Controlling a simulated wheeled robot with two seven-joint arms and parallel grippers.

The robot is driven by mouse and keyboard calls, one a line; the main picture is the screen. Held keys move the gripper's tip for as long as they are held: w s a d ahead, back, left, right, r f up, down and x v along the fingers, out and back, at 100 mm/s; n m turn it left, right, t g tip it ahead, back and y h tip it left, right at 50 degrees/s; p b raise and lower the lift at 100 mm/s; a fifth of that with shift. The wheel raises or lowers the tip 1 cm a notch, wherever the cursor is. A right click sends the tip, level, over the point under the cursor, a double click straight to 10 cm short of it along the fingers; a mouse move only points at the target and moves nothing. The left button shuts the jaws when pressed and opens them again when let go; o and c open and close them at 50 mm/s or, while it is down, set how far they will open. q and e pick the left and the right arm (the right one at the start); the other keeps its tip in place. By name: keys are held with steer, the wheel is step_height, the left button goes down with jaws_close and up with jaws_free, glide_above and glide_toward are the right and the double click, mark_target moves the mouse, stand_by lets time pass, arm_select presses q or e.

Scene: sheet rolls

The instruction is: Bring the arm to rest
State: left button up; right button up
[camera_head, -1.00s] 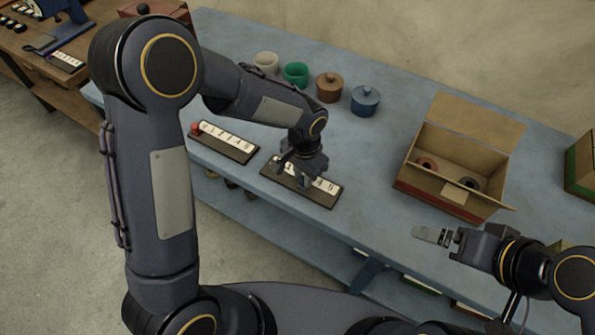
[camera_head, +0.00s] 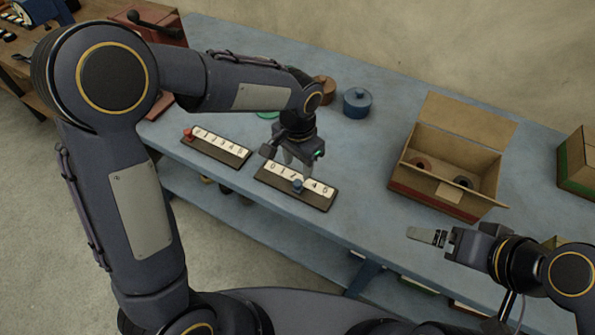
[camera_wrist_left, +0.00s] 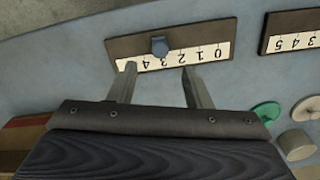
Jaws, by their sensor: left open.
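My left gripper (camera_head: 290,157) is open and empty above the back edge of the right-hand numbered slide board (camera_head: 327,205). Its blue knob (camera_head: 297,185) covers the place between 2 and 4. In the left wrist view the two open fingers (camera_wrist_left: 159,72) are apart, and the blue knob (camera_wrist_left: 159,46) shows beyond them, clear of both. The left-hand slide board (camera_head: 226,159) has a red knob (camera_head: 189,134) at its left end. My right gripper (camera_head: 428,236) is over the table's front edge at the right; its jaw gap cannot be made out.
An open cardboard box (camera_head: 433,195) with rolls inside stands right of the boards. A blue lidded pot (camera_head: 357,103) and a brown pot (camera_head: 327,89) stand behind my left wrist. A green lid (camera_wrist_left: 267,112) lies near a pale pot (camera_wrist_left: 294,144). The blue table (camera_head: 365,160) is clear between board and box.

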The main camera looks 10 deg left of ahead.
arm_select(q)
steer(key=shift+r, duration=0.8)
steer(key=s+a+r+n+t+h, duration=0.2)
steer(key=s+a+r+n+h, duration=0.15)
steer(key=s+a+r, duration=0.55)
steer(key=s+a+n+t, duration=0.3)
steer(key=s+a+n, duration=0.1)
steer(key=s, duration=0.6)
steer(key=shift+s+a+f+n+t, duration=0.25)
steer(key=shift+s+f+n+t, duration=0.15)
steer(key=shift+n, duration=0.25)
stand_by(1.2)
